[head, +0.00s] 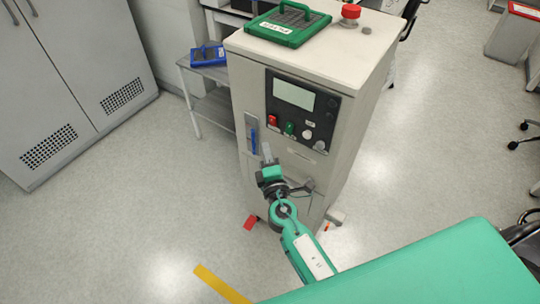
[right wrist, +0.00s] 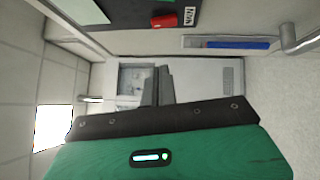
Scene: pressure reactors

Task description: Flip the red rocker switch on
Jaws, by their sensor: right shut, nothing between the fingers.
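The red rocker switch (head: 272,120) sits on the dark control panel (head: 277,101) at the front of the beige cabinet, left of a green switch (head: 289,128). It also shows at the top of the right wrist view (right wrist: 164,21), with a label beside it. I cannot tell its rocker position. My right gripper (head: 267,153) is shut and empty, in front of the cabinet, below the red switch in the head view and apart from it. Its closed fingers (right wrist: 157,86) show in the right wrist view. My left gripper is not in view.
A blue handle (head: 253,141) in a grey slot is left of the panel. Two pale knobs (head: 307,134) sit right of the switches. A green tray (head: 287,24) and a red button (head: 350,11) are on the cabinet top. Open floor lies to both sides.

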